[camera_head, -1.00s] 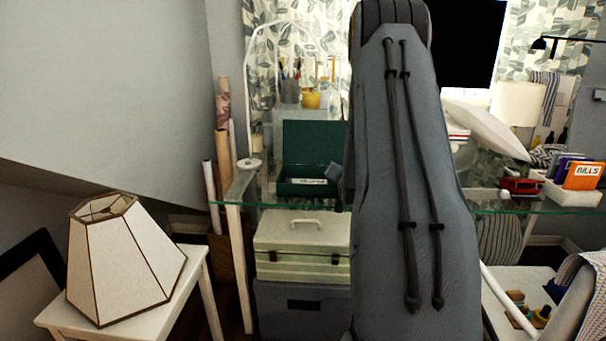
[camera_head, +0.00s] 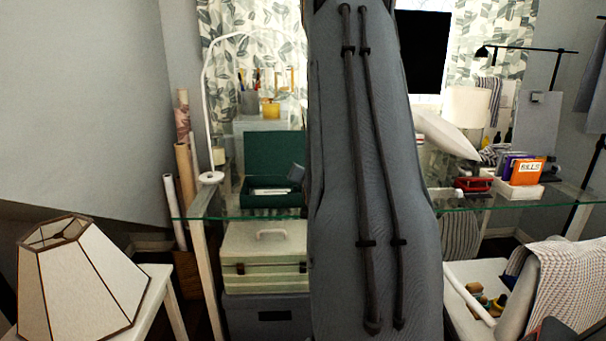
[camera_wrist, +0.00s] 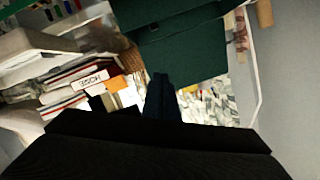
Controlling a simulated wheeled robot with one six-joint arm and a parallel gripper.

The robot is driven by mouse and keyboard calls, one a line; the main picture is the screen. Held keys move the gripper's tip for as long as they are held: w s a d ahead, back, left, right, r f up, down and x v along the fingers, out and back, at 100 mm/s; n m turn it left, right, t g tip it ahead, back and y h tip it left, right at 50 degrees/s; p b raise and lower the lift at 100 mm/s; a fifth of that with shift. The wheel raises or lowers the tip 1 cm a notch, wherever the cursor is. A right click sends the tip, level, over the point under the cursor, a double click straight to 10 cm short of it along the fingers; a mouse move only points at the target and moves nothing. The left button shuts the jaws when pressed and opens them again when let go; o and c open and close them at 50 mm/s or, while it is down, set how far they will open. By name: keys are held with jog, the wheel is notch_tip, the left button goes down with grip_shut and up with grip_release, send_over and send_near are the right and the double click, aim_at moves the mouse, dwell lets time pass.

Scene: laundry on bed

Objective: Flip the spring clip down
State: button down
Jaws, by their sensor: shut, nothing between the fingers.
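An open dark green box (camera_head: 259,210) stands on the glass desk with its lid (camera_head: 272,152) raised. A white strip (camera_head: 270,191) shows at its front. I cannot make out the spring clip in either view. What looks like the end of my gripper (camera_head: 297,172) is a small grey block by the right side of the box, partly covered by my large grey column. In the wrist view, my gripper (camera_wrist: 160,78) is a narrow dark shape, shut and empty, in front of a green panel (camera_wrist: 175,45). I cannot tell whether it touches the panel.
A lampshade (camera_head: 85,280) stands on a white side table at left. The glass desk (camera_head: 455,208) also holds a red item (camera_head: 473,184) and a white tray (camera_head: 518,191) with an orange BILLS folder. A cream case (camera_head: 262,250) sits below the desk. A chair with a striped cloth (camera_head: 570,280) is at right.

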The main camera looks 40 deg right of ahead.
jog(key=shift+v, duration=1.15)
jog(key=shift+a, duration=0.1)
jog(key=s+a+f+n+g+y, duration=0.2)
jog(key=a+f+n+g+y, duration=0.1)
jog(key=a, duration=1)
jog(key=s+a+f+n+g+y, duration=0.1)
jog(key=a+f+n+g+y, duration=0.25)
jog(key=a, duration=1.05)
jog(key=s+a+n+g+y+p, duration=0.1)
jog(key=s+a+n+g, duration=0.5)
jog(key=s+a, duration=1)
jog(key=s+y, duration=0.1)
jog(key=s, duration=0.2)
jog(key=shift+s+a, duration=0.35)
jog(key=shift+s, duration=0.05)
jog(key=shift+w+d+f+y, duration=0.1)
jog(key=shift+y, duration=0.15)
